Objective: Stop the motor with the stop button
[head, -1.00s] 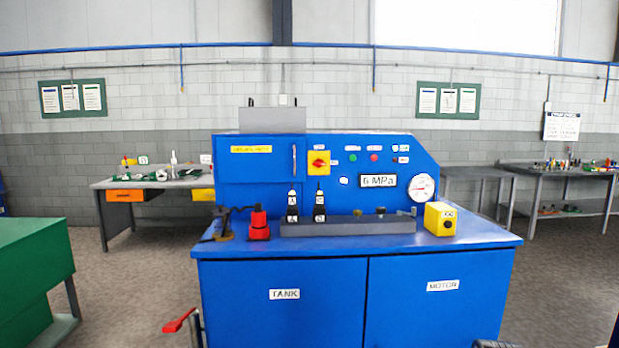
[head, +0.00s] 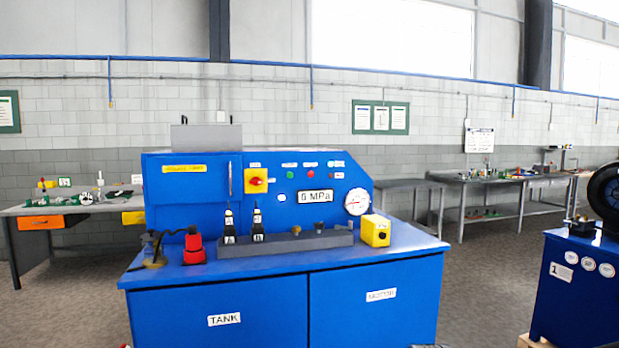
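A blue console (head: 375,305) stands ahead, with doors labelled TANK and MOTOR. Its upright panel carries a small red button (head: 311,176) just right of a small green button (head: 290,176); the labels above them are too small to read. A red and yellow rotary switch (head: 256,181) sits left of these buttons. A yellow box (head: 376,230) with a dark round face stands on the right of the console's top. My gripper is not in view, so its state is hidden.
A pressure gauge (head: 357,201) and a 6 MPa sign (head: 314,196) are on the panel. A grey block with levers (head: 285,240) and a red device (head: 194,248) sit on the console top. Another blue machine (head: 578,300) stands right. Floor is clear between them.

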